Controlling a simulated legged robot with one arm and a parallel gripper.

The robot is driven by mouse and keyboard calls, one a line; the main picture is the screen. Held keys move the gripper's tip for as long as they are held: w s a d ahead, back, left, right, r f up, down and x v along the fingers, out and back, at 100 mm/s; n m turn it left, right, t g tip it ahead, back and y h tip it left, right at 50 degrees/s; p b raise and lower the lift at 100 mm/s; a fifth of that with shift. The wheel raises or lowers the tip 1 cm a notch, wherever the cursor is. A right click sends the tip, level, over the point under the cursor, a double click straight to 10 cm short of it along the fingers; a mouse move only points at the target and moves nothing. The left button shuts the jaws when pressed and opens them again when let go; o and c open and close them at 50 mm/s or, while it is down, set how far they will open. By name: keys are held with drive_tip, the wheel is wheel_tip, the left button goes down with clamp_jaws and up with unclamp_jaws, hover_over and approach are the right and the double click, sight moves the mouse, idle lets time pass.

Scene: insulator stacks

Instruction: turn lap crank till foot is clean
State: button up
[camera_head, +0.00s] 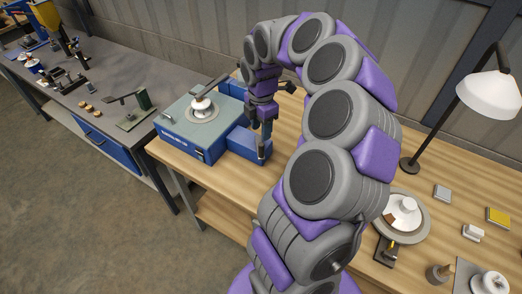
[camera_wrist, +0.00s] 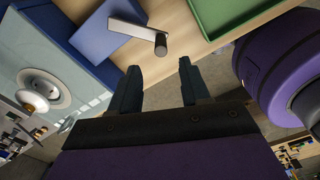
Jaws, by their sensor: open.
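The lap machine (camera_head: 185,142) is a blue box with a pale top on the wooden bench. A white insulator (camera_head: 202,104) stands foot-hidden on its round plate (camera_head: 216,114); it also shows at the left of the wrist view (camera_wrist: 32,92). The crank in the wrist view is a pale flat arm (camera_wrist: 128,29) with a dark upright knob (camera_wrist: 161,44), over the blue side housing (camera_wrist: 92,38). My gripper (camera_wrist: 158,65) is open and empty, its fingertips just short of the knob in the picture. In the head view my gripper (camera_head: 264,125) hangs over the housing's right end.
A green tray (camera_wrist: 222,14) lies beside the crank. A white lamp (camera_head: 490,96) and another insulator on a round plate (camera_head: 402,236) stand on the bench at right. A dark bench (camera_head: 75,88) with several tools is at left.

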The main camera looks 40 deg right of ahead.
sight(261, 144)
wheel_tip(261, 144, down, 10)
drive_tip(key=shift+b, duration=0.85)
drive_tip(key=shift+c, duration=0.3)
clamp_jaws()
